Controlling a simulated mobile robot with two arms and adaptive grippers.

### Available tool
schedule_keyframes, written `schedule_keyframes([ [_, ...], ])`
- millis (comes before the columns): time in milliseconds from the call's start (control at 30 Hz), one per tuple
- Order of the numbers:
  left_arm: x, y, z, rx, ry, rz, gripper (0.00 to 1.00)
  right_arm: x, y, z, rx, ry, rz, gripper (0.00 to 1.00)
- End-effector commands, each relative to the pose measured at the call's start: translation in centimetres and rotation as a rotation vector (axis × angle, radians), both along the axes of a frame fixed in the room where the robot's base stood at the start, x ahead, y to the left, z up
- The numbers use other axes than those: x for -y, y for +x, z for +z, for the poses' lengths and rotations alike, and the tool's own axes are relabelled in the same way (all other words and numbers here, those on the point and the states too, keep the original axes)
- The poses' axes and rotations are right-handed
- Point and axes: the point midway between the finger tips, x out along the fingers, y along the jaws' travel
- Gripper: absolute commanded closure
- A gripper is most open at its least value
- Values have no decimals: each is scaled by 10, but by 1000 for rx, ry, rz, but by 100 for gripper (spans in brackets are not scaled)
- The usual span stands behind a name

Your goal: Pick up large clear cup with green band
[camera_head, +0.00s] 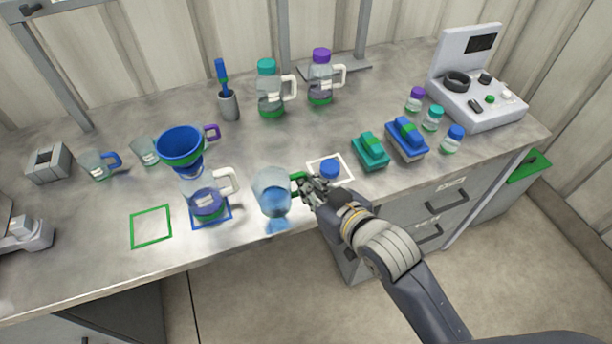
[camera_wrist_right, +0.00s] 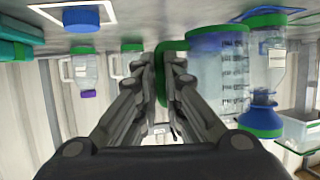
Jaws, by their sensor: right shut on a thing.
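A large clear cup (camera_head: 272,182) with a green handle and blue tint in its lower part is near the front edge of the counter. My right gripper (camera_head: 312,188) comes from its right side and is shut on the green handle. In the right wrist view, which looks upside down, the fingers (camera_wrist_right: 162,75) close around the green handle, and the clear cup (camera_wrist_right: 222,75) shows dark measuring marks. My left gripper is not in view.
A clear jug (camera_head: 198,188) with a blue funnel (camera_head: 181,146) stands close left of the cup. An empty green square (camera_head: 151,226) lies further left. Two capped jugs (camera_head: 270,98) stand behind.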

Motion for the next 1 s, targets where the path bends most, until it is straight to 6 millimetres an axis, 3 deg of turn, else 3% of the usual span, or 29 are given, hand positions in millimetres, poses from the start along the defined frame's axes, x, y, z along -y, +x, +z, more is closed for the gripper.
schedule_keyframes([
  [400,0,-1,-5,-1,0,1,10,5,-27,2,0,0,0,100],
  [1000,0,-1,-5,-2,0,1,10,6,-32,3,0,0,0,100],
])
